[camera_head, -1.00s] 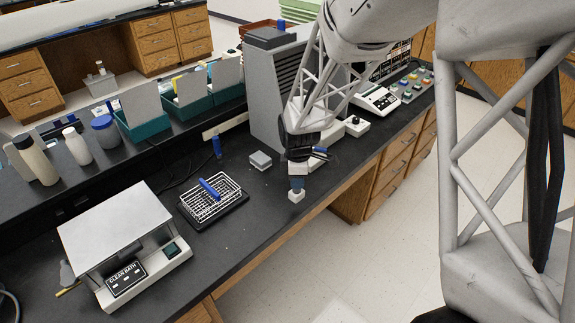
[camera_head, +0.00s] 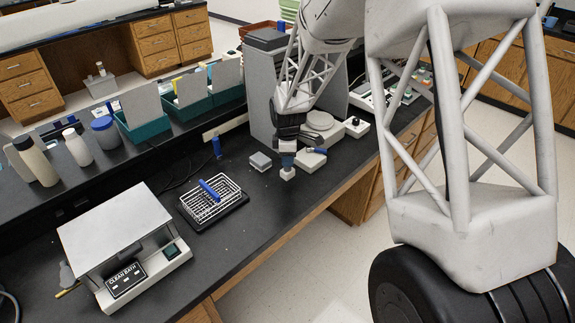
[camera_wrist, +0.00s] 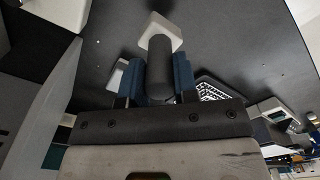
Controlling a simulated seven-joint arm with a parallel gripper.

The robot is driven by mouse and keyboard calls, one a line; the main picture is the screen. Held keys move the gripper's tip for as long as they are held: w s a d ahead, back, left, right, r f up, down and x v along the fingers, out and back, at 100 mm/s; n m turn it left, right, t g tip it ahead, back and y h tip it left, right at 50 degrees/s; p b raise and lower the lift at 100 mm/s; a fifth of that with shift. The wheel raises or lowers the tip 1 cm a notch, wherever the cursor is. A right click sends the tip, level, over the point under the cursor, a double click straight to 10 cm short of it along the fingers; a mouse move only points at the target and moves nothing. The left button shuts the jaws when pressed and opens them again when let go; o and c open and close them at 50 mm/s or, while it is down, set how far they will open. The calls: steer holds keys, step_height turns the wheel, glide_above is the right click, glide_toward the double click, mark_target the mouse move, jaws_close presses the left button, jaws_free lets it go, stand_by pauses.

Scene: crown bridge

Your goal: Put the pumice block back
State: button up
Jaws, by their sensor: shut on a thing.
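My gripper (camera_head: 287,160) hangs over the black bench with its blue fingers pointing down. In the wrist view its fingers (camera_wrist: 160,80) are shut around a dark round handle. A pale square block (camera_wrist: 160,36), which I take to be the pumice block, is at the far end of that handle. In the head view the pale block (camera_head: 287,174) shows just below the fingers. I cannot tell whether it touches the bench. A small grey box (camera_head: 260,161) lies on the bench just left of my gripper. It also shows partly behind a finger in the wrist view (camera_wrist: 117,76).
A wire rack with a blue item (camera_head: 212,196) and a clean bath unit (camera_head: 125,245) stand to the left. A white device (camera_head: 312,158) with a blue part is close on the right. A tall grey tower (camera_head: 262,95) rises behind. The bench in front is clear.

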steer(key=shift+w, duration=0.15)
steer(key=shift+f, duration=1.75)
steer(key=shift+f, duration=0.15)
steer(key=o, duration=0.9)
step_height(320, 180, up, 12)
steer(key=shift+r, duration=0.15)
